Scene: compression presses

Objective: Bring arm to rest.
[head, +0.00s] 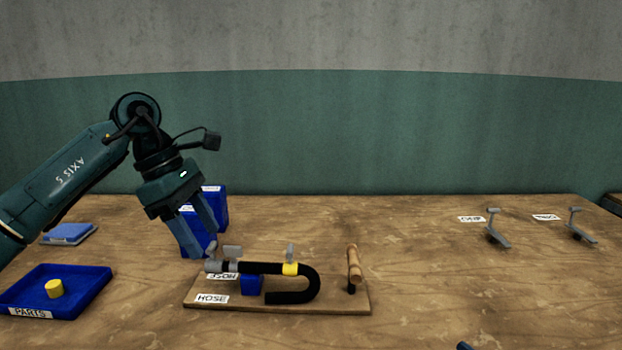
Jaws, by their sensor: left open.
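My left arm (72,177) comes in from the left and bends down at its wrist. My left gripper (203,247) points down, open, with nothing seen between its fingers. It is above or in front of a blue box (219,207) and close to the left end of a wooden board labelled HOSE (340,305). Whether the fingertips touch anything there, I cannot tell.
A blue PARTS tray (95,286) with a yellow piece (55,289) sits at the left. A blue flat case (69,234) lies behind it. A wooden handle (354,264) stands on the board. Two grey clamps (495,230) (579,227) stand at right. The table between is clear.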

